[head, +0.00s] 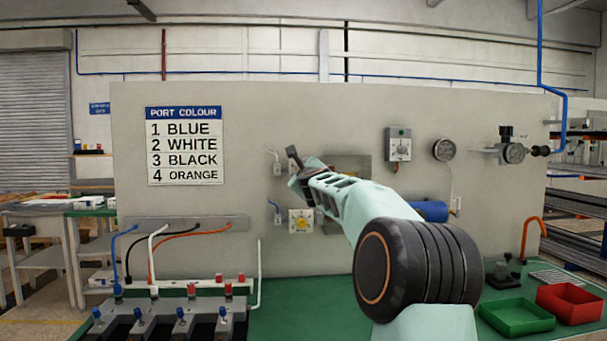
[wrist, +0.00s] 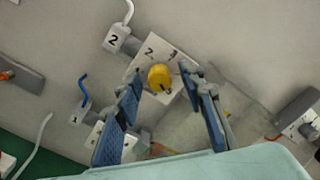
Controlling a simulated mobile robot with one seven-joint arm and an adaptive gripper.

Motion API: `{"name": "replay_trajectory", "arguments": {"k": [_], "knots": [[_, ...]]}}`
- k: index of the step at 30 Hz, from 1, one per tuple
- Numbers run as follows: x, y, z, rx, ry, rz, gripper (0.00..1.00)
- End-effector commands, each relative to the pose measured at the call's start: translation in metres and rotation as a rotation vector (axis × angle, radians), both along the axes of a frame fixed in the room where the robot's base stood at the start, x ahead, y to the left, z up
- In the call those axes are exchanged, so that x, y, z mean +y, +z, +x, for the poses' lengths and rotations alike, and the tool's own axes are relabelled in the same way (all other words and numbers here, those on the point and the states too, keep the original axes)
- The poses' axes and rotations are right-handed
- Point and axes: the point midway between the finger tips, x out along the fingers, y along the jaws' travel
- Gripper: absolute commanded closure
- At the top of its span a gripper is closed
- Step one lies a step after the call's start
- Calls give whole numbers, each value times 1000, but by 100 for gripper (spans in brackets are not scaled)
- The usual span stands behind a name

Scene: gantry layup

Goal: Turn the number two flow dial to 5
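The number two flow dial is a white plate with a yellow knob (wrist: 159,77) in the wrist view, beside the port block marked 2 (wrist: 115,38) with a white hose. The figures 2 and 3 show on its plate; 5 cannot be made out. A dark mark shows on the knob's lower right edge. My gripper (wrist: 162,80) is open, its blue-padded fingers on either side of the knob in the picture; contact cannot be told. In the head view my gripper (head: 294,164) is at the panel and hides this dial.
A lower dial with a yellow knob (head: 301,223) sits below, beside a blue hose (head: 274,207). A port colour sign (head: 184,146) pairs 2 with white. A grey switch box (head: 398,147) and gauge (head: 444,150) are to the right. Red (head: 569,303) and green trays stand on the bench.

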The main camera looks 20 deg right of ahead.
Motion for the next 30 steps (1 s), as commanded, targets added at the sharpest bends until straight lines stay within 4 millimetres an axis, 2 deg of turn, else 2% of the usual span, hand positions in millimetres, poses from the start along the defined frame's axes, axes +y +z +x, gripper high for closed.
{"name": "replay_trajectory", "arguments": {"k": [11, 30], "knots": [[5, 1, -25, 0, -3, -2, 63], [24, 0, -92, 1, -3, -3, 63]]}}
